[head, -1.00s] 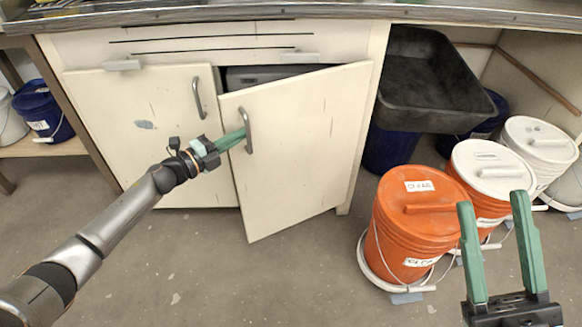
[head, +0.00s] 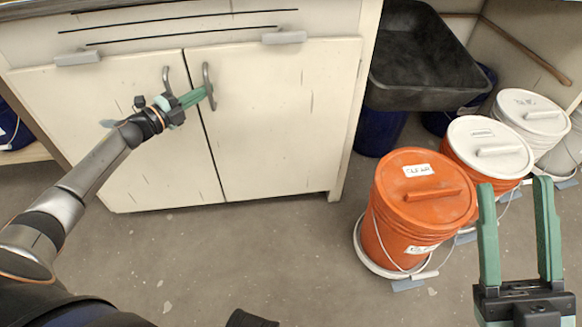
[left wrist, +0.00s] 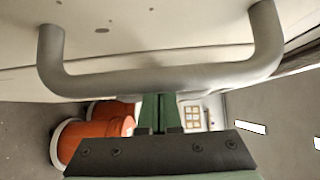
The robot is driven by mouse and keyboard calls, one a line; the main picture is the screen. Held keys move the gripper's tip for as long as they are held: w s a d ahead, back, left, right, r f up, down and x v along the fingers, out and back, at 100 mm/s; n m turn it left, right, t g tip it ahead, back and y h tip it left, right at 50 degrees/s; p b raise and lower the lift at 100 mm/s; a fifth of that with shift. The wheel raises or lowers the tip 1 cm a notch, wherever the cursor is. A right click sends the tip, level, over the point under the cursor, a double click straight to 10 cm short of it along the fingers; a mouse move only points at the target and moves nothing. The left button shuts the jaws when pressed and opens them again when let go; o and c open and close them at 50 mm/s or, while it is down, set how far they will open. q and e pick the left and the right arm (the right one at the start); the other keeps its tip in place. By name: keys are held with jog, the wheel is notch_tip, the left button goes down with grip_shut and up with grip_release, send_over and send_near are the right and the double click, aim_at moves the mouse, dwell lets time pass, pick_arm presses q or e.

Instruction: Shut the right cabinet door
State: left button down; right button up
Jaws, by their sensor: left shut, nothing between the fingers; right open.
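The right cabinet door (head: 270,125) is a cream panel. In the head view it lies flush with the cabinet front, its left edge against the left door (head: 120,130). Its grey bar handle (head: 208,88) stands near its upper left corner. My left gripper (head: 200,96) is shut and empty, its green fingertips at this handle. In the left wrist view the handle (left wrist: 160,82) crosses just in front of the shut fingers (left wrist: 158,112); contact cannot be told for sure. My right gripper (head: 518,235) is open and empty at the lower right, away from the door.
An orange bucket (head: 420,205) stands on the floor right of the cabinet, with white-lidded buckets (head: 488,150) behind it. A black tub (head: 420,60) sits above blue buckets. The floor (head: 250,250) before the doors is clear.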

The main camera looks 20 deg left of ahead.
pick_arm(q)
jog(key=shift+w+a+r+y, duration=0.15)
jog(key=shift+w+a+r, duration=0.1)
jog(key=shift+a, duration=0.15)
jog(key=shift+w+a+r+y, duration=0.15)
jog(key=shift+a+r, duration=0.1)
jog(key=shift+a, duration=0.15)
jog(key=d+f+p+v, duration=0.1)
jog(key=p+v, duration=0.3)
jog(key=v, duration=0.8)
jog(key=shift+s+h, duration=0.4)
jog(key=shift+s, duration=0.15)
jog(key=shift+a, duration=0.1)
